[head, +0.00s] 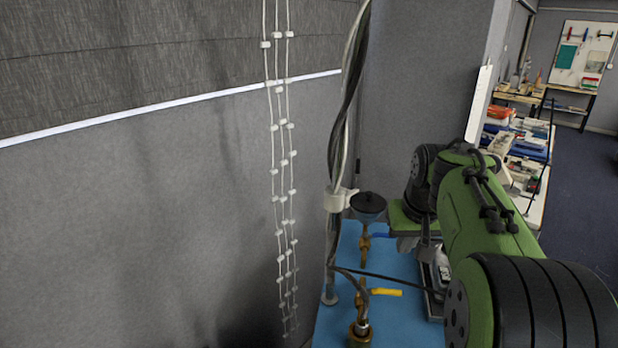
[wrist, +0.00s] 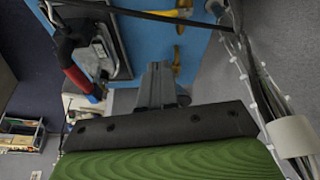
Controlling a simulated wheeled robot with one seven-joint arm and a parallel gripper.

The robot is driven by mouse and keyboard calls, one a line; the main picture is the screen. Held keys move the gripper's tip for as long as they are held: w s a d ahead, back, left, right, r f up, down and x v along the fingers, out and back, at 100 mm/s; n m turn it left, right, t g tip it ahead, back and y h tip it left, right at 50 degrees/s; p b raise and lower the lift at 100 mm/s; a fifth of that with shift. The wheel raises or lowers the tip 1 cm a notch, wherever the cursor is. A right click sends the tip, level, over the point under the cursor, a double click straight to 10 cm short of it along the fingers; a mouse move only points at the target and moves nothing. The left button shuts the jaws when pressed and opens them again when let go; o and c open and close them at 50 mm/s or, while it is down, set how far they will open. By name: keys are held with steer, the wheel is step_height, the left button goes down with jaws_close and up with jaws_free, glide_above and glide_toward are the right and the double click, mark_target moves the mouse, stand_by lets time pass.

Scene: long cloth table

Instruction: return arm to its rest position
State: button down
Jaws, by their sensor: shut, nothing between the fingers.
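My gripper (wrist: 157,72) shows in the wrist view as grey fingers held together with nothing between them. It points at the blue surface (wrist: 150,45) and brass fittings, and I cannot tell the distance. In the head view my green and black arm reaches in from the lower right over the right side of the blue surface (head: 395,265).
Brass valves with a yellow handle (head: 386,292) and a dark round gauge (head: 368,207) stand left of my arm. A thick cable bundle (head: 340,140) and white beaded cords (head: 283,165) hang nearby. Loaded shelves (head: 520,150) stand at right, beside open floor (head: 585,190).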

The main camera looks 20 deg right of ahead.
steer(key=s+a+r+n, duration=0.1)
steer(key=s+a, duration=0.6)
steer(key=a, duration=0.2)
steer(key=s+a+f+n+t, duration=0.1)
steer(key=s+a+f, duration=0.2)
steer(key=s, duration=0.4)
steer(key=s+a+f+n+y, duration=0.1)
steer(key=s+a+f, duration=0.1)
steer(key=s+a, duration=0.3)
steer(key=shift+s+f+t, duration=0.4)
steer(key=shift+s, duration=0.8)
